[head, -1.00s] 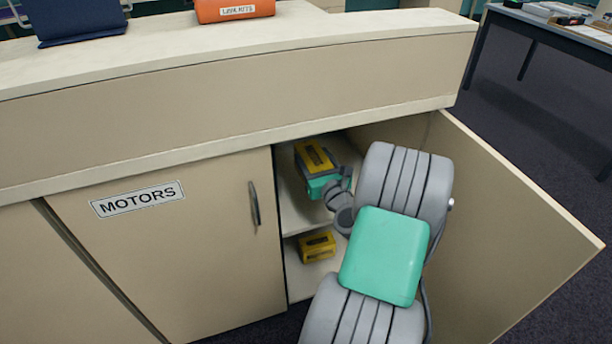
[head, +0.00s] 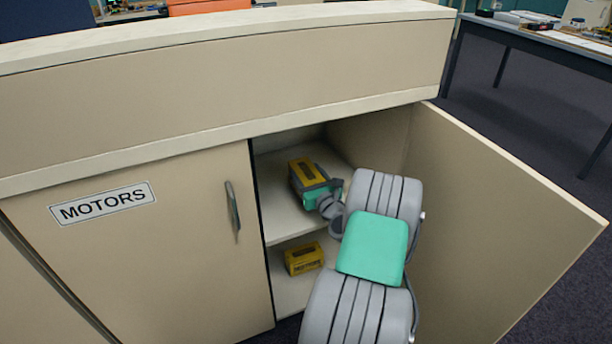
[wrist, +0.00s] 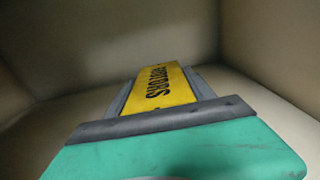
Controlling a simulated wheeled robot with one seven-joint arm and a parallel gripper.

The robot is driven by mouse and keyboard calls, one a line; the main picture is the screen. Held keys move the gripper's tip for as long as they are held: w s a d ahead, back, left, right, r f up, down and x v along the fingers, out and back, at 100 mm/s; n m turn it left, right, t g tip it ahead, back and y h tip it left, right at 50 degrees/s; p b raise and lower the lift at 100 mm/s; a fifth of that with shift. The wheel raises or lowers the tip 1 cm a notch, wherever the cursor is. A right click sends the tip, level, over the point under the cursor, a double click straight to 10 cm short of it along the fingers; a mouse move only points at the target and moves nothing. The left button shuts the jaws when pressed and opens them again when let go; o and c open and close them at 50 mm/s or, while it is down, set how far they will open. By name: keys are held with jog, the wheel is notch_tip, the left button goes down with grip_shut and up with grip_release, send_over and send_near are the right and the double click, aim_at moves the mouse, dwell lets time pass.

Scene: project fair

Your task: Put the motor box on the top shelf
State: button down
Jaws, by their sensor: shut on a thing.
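The motor box (head: 304,172) is yellow and dark, and is inside the open cupboard compartment, in the space of the upper shelf (head: 285,222). My gripper (head: 318,190) reaches in from the front right and is shut on the box.
A second yellow box (head: 304,258) sits on the lower shelf (head: 290,290). The right door (head: 500,225) stands open beside my arm. The left door (head: 140,260), labelled MOTORS, is shut. The upper shelf has bare room around the box.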

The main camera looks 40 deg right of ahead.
jog(key=c, duration=0.8)
grip_release()
jog(key=o, duration=0.4)
jog(key=shift+o, duration=0.2)
jog(key=shift+r, duration=0.1)
jog(key=p+v, duration=0.2)
jog(key=v, duration=1)
jog(key=shift+p, duration=0.3)
